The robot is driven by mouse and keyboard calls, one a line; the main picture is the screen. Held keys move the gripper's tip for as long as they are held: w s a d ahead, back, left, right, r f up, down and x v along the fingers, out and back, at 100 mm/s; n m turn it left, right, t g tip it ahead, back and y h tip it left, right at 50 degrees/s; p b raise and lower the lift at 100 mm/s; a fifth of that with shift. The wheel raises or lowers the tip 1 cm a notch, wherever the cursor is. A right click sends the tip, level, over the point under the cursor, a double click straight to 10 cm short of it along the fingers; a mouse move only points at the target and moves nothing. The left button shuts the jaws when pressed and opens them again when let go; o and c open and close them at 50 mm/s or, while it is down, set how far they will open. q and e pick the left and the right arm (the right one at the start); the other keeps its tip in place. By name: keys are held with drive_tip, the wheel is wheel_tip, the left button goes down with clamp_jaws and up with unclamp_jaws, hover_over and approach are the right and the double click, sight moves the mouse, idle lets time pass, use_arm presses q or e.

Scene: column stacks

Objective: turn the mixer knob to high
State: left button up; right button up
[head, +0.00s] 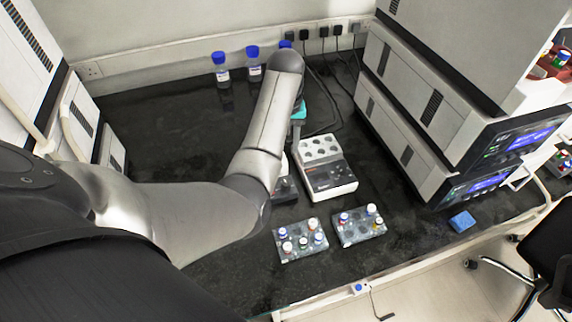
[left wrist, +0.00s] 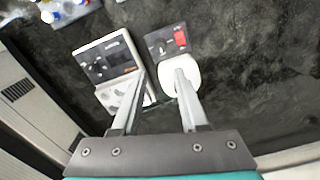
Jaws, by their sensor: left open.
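The mixer (left wrist: 167,43) is a small dark unit with a red switch (left wrist: 180,38) and a round white top. Its small knob (left wrist: 162,47) sits on the dark panel beside the switch; its setting is too small to read. In the head view the mixer (head: 284,190) is mostly hidden behind my left arm, and only part of its dark front shows. My left gripper (left wrist: 160,77) is open and empty. In the left wrist view its right finger overlaps the white top; I cannot tell whether they touch. My right gripper is not in view.
A white block heater (head: 325,167) stands right beside the mixer. Two vial racks (head: 303,242) (head: 360,228) lie in front. Blue-capped bottles (head: 221,72) stand at the back wall. Stacked instruments (head: 420,130) and a blue sponge (head: 462,221) are to the right. Cables lie behind the heater.

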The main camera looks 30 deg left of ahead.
use_arm(q)
drive_tip(key=b, duration=0.1)
hover_over(286, 182)
wheel_tip(286, 182, down, 5)
wheel_tip(286, 182, down, 9)
drive_tip(key=b, duration=0.3)
drive_tip(key=shift+s+f, duration=0.1)
drive_tip(key=shift+f, duration=0.4)
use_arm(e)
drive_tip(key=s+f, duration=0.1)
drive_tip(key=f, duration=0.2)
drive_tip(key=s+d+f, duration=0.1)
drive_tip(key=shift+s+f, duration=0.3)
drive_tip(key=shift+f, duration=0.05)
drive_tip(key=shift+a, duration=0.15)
use_arm(q)
drive_tip(key=shift+c, duration=0.4)
clamp_jaws()
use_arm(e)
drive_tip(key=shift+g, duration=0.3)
